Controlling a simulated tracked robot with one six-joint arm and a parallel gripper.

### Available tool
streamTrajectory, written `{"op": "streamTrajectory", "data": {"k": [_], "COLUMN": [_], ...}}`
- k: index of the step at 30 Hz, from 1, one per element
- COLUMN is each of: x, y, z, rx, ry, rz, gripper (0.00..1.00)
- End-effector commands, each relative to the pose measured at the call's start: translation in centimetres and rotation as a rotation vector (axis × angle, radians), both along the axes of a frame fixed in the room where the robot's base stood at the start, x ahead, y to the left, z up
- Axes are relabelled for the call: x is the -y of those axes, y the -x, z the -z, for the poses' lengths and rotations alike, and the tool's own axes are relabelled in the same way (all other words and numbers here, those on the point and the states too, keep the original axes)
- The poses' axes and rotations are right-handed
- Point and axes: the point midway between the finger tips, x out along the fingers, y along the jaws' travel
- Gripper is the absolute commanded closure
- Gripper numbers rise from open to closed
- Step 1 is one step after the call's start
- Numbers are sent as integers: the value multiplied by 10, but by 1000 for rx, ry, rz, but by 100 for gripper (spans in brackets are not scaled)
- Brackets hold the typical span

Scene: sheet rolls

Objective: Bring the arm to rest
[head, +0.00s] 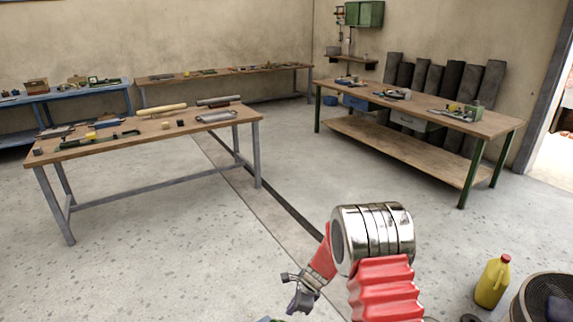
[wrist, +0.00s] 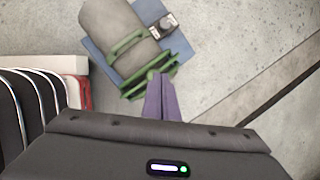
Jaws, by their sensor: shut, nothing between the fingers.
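My gripper (head: 299,305) hangs low at the bottom centre of the head view, at the end of my red and silver arm. Its purple fingers (wrist: 161,92) are pressed together at the middle of the wrist view, with nothing between them. Beyond the fingertips in the wrist view, a grey roll (wrist: 112,28) lies in a green frame (wrist: 128,45) over a blue base (wrist: 98,55). The fingertips overlap the green frame's edge in the picture; I cannot tell whether they touch it.
A wooden table (head: 215,135) stands at left and a green-legged workbench (head: 450,118) at right. A yellow jug (head: 492,283) and a round dark basket (head: 530,300) are at bottom right. Dark curved shapes (wrist: 20,100) show at the wrist view's left. Open concrete floor lies between the tables.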

Motion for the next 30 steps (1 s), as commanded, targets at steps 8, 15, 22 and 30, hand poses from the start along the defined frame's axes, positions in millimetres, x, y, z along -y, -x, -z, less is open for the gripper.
{"op": "streamTrajectory", "data": {"k": [8, 15, 22, 30], "x": [6, 18, 32, 50], "y": [48, 85, 116, 153], "z": [-37, -89, -139, -191], "rx": [31, 87, 142, 200], "ry": [48, 88, 130, 188], "rz": [-381, -682, -919, -1148], "gripper": [100, 100, 100, 100]}}
